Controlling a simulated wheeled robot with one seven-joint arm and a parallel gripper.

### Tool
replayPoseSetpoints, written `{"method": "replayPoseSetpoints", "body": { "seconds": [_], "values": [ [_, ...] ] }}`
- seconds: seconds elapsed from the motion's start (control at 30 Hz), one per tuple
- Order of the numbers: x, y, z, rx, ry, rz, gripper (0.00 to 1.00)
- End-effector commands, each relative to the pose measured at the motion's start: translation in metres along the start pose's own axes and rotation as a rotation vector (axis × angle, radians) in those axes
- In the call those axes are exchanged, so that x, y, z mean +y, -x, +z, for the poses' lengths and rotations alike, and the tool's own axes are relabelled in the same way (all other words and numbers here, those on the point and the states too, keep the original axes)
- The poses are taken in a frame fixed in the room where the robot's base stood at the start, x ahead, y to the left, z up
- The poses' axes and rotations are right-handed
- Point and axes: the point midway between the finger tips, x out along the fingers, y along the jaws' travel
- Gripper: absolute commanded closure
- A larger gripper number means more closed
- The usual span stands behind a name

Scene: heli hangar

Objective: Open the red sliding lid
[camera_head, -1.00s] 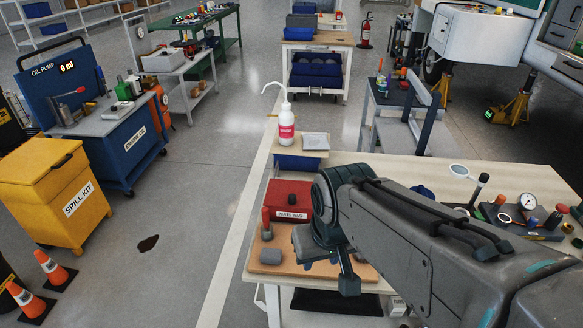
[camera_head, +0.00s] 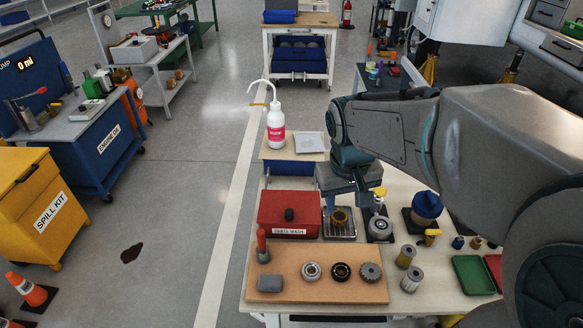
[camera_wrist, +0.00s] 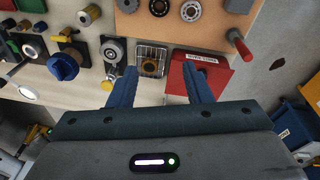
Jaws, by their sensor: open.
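The red box labelled PARTS WASH, with its red sliding lid (camera_head: 275,203), stands on the workbench behind a tan board. A dark knob (camera_head: 289,214) sits on the lid, which looks closed. In the wrist view the red lid (camera_wrist: 218,72) is at centre right, partly hidden by my right-hand finger. My gripper (camera_head: 342,203) is just right of the box, above a metal tray. In the wrist view my gripper (camera_wrist: 159,72) has its two blue fingers spread wide with nothing between them.
The metal tray (camera_head: 327,232) holding a round part is beside the box. The tan board (camera_head: 330,293) in front carries bearings, a gear and a red-handled tool (camera_head: 262,245). A white wash bottle (camera_head: 276,128) stands behind. Filters and a blue-capped item (camera_head: 427,206) crowd the right.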

Motion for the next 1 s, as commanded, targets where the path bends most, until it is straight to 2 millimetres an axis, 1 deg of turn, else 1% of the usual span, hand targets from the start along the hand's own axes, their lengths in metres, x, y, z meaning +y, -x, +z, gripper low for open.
{"method": "replayPoseSetpoints", "body": {
  "seconds": [0.03,0.1,0.17,0.2,0.3,0.4,0.5,0.6,0.77,0.87,0.97,1.0],
  "values": [
    [-0.006,-0.005,-0.019,-0.019,0.030,-0.002,0.55],
    [-0.016,-0.011,-0.043,-0.040,0.070,-0.007,0.55],
    [-0.026,-0.018,-0.063,-0.055,0.104,-0.014,0.55],
    [-0.033,-0.023,-0.076,-0.064,0.125,-0.023,0.55],
    [-0.050,-0.037,-0.105,-0.086,0.174,-0.046,0.55],
    [-0.066,-0.050,-0.128,-0.102,0.210,-0.072,0.55],
    [-0.079,-0.061,-0.144,-0.113,0.235,-0.096,0.55],
    [-0.086,-0.068,-0.154,-0.118,0.249,-0.111,0.55],
    [-0.092,-0.076,-0.159,-0.123,0.257,-0.121,0.55],
    [-0.093,-0.087,-0.157,-0.126,0.257,-0.122,0.55],
    [-0.095,-0.104,-0.154,-0.126,0.258,-0.122,0.55],
    [-0.096,-0.112,-0.153,-0.128,0.258,-0.122,0.55]
  ]
}}
